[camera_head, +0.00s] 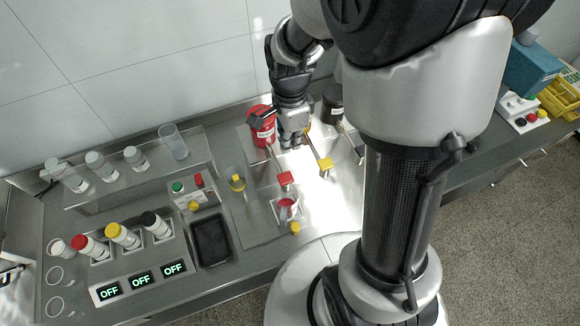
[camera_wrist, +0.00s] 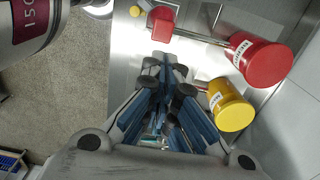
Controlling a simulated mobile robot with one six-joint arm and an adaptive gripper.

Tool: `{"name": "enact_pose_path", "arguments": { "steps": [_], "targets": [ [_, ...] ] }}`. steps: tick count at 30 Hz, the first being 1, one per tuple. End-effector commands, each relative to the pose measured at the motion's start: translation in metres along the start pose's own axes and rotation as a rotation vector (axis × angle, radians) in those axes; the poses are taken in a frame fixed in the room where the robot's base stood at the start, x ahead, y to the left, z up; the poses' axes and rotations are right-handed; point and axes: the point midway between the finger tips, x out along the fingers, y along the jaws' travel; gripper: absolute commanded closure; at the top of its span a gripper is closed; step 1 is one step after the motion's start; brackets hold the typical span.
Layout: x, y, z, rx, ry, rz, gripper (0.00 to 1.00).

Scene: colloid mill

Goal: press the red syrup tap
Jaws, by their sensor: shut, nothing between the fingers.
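The red syrup canister (camera_head: 262,128) stands at the back of the counter; a rod runs forward from it to the square red tap (camera_head: 285,178). In the wrist view the red tap (camera_wrist: 161,22) is above the fingers and the red canister (camera_wrist: 260,62) is at upper right. A cup with red contents (camera_head: 288,207) stands below the tap. My gripper (camera_head: 291,143) is shut and empty, above and behind the red tap, between the red and yellow rods in the head view. In the wrist view my gripper (camera_wrist: 164,68) is apart from the red tap.
The yellow tap (camera_head: 325,164) is close on the right; its canister (camera_wrist: 231,105) is partly hidden by my gripper in the head view. A black canister (camera_head: 332,106) stands further right. A button box (camera_head: 191,190) and black tray (camera_head: 211,241) are left.

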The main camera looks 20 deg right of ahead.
Motion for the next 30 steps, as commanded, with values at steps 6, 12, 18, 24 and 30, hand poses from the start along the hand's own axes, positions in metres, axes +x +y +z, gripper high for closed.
{"name": "enact_pose_path", "arguments": {
  "steps": [6, 12, 18, 24, 30],
  "targets": [
    [0.005, 0.001, 0.000, 0.000, 0.000, 0.002, 1.00],
    [0.035, 0.002, 0.000, 0.000, -0.001, 0.007, 1.00],
    [0.079, 0.002, 0.000, 0.000, -0.001, 0.008, 1.00],
    [0.116, 0.001, 0.000, 0.000, 0.000, 0.005, 1.00],
    [0.136, 0.000, 0.000, 0.000, 0.000, 0.001, 1.00]
  ]
}}
